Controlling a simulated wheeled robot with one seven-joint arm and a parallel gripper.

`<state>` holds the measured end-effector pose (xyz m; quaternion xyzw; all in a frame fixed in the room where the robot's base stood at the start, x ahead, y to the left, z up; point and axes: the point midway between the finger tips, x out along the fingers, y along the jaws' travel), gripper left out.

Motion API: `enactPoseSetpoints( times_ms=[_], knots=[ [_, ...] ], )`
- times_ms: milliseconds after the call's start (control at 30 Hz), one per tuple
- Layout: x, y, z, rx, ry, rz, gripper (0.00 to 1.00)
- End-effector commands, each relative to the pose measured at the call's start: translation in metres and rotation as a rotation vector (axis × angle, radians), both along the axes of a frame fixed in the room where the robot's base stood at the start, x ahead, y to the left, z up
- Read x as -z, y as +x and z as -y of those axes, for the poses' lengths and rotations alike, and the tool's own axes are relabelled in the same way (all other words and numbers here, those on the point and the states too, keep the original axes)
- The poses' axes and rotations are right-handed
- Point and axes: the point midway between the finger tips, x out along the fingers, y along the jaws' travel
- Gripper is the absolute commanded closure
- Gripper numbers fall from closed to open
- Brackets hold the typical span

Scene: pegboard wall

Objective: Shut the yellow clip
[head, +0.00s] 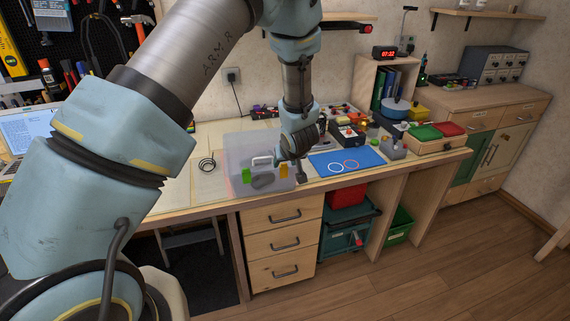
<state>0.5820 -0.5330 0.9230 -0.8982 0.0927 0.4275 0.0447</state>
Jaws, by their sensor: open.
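The yellow clip (284,171) is on the front right of a translucent grey case (232,150) on the workbench. A green clip (246,176) is on the front left of the case, and a pale handle (262,160) sits between them. The picture is too small to tell how each clip stands. My gripper (301,179) points down just right of the yellow clip. It is open, with nothing seen between its fingers. I cannot tell whether it touches the clip or the case. My wrist hides part of the case's right side.
A blue mat (345,168) with two rings lies right of the case. Small items and a green-and-red tray (432,144) stand farther right. Drawers (284,242) are below the bench edge.

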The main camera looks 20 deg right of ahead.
Motion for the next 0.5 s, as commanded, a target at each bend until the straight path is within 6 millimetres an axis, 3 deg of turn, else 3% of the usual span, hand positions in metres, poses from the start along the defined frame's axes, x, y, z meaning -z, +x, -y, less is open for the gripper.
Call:
enactPoseSetpoints(
  times_ms=[300, 500],
  knots=[
    [-0.049, -0.038, -0.007, 0.002, -0.004, 0.002, 0.45],
    [-0.069, -0.055, -0.011, 0.001, -0.002, 0.001, 0.45]
  ],
)
